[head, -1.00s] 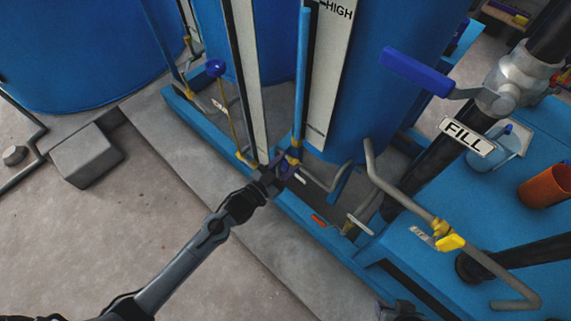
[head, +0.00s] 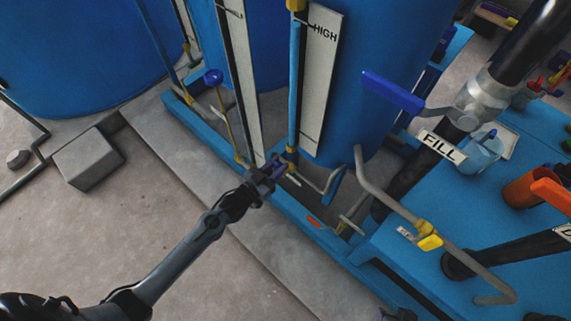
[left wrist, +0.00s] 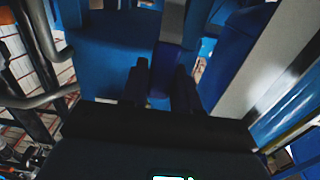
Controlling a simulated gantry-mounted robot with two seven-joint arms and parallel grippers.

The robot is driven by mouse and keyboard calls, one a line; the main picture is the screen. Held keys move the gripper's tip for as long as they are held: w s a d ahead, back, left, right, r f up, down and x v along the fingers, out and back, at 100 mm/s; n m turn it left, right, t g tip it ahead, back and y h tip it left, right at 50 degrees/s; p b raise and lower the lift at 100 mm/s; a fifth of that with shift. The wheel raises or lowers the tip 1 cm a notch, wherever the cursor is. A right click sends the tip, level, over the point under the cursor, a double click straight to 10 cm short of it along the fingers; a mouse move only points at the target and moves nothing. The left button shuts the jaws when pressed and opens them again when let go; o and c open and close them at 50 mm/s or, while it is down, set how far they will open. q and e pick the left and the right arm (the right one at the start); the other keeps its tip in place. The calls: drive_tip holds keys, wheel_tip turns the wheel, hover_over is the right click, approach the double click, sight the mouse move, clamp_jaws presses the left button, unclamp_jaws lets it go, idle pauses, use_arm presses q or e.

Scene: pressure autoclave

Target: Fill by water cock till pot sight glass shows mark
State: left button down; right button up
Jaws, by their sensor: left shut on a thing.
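My left gripper (head: 272,170) is at the foot of the pot's sight glass (head: 293,90), shut on a small blue-purple cock handle there. The sight glass is a tall blue tube with yellow fittings, beside a white scale plate (head: 318,85) marked HIGH on the blue pot (head: 385,60). Its blue column reaches about the HIGH line. I do not see my right gripper.
A blue lever (head: 392,92) sits on a thick pipe with a FILL sign (head: 442,147). A grey pipe with a yellow valve (head: 428,238) crosses the blue skid.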

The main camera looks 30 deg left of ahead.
use_arm(q)
drive_tip(key=c, duration=1.2)
unclamp_jaws()
drive_tip(key=shift+o, duration=1.4)
drive_tip(key=shift+s+a+p, duration=0.25)
drive_tip(key=shift+s+p, duration=0.05)
drive_tip(key=shift+s, duration=0.3)
drive_tip(key=p+v, duration=0.3)
drive_tip(key=v, duration=0.6)
drive_tip(key=shift+s, duration=0.25)
drive_tip(key=shift+a, duration=0.1)
